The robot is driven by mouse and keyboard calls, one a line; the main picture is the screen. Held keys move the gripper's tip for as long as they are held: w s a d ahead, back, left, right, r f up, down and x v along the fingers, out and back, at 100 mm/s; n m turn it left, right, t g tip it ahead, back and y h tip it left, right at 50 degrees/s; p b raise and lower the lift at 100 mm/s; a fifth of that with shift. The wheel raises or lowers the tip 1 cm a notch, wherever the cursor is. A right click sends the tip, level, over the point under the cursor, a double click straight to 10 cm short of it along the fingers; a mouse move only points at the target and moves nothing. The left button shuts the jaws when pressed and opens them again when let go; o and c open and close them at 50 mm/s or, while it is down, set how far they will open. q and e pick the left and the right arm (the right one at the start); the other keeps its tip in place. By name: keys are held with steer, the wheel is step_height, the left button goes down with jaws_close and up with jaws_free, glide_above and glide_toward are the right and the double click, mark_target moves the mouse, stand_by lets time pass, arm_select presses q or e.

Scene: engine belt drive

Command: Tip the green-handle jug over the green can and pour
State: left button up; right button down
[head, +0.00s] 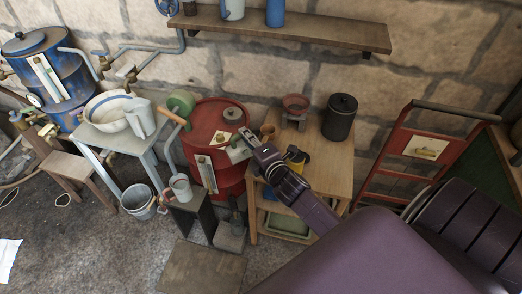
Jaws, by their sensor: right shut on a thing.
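My right gripper (242,147) reaches in from the lower right, between the red drum and the wooden table. It is shut on a small grey-green thing (236,155), which I take for the green-handle jug; the fingers hide much of it and its handle is not clear. A round green thing (181,103), possibly the green can, shows behind and left of the drum, partly hidden. The held thing is apart from it, to its right. Its tilt is too small to tell. My left gripper is not in view.
The red drum (206,117) stands beside the wooden table (334,152), which carries a dark canister (341,117) and a red-topped scale (295,106). A grey pitcher (140,118) stands left. A grey mug (181,187) sits on a low stand. A red hand truck (392,148) stands right.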

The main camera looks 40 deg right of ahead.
mark_target(236, 155)
steer(key=shift+d, duration=0.1)
steer(key=shift+a+f+b, duration=0.2)
steer(key=shift+b, duration=0.1)
steer(key=a+n+b, duration=0.1)
steer(key=a+f+b, duration=0.1)
steer(key=a+b, duration=0.1)
steer(key=shift+w+a+f+n+h, duration=0.2)
steer(key=shift+n+h, duration=0.1)
steer(key=shift+n, duration=0.1)
steer(key=shift+a+r, duration=0.15)
steer(key=shift+r, duration=0.15)
steer(key=shift+a, duration=0.1)
steer(key=shift+a+f+n+b, duration=0.1)
steer(key=shift+f+n+b, duration=0.2)
steer(key=shift+f+b, duration=0.15)
steer(key=a+f+n+t+h+b, duration=0.1)
steer(key=a+f+n+h+b, duration=0.1)
steer(key=a+f+n+b, duration=0.7)
steer(key=a+n, duration=0.2)
steer(key=n, duration=0.1)
steer(key=shift+w+a+t+h+b, duration=0.15)
steer(key=shift+w+t+h+b, duration=0.15)
steer(key=shift+w+h, duration=0.1)
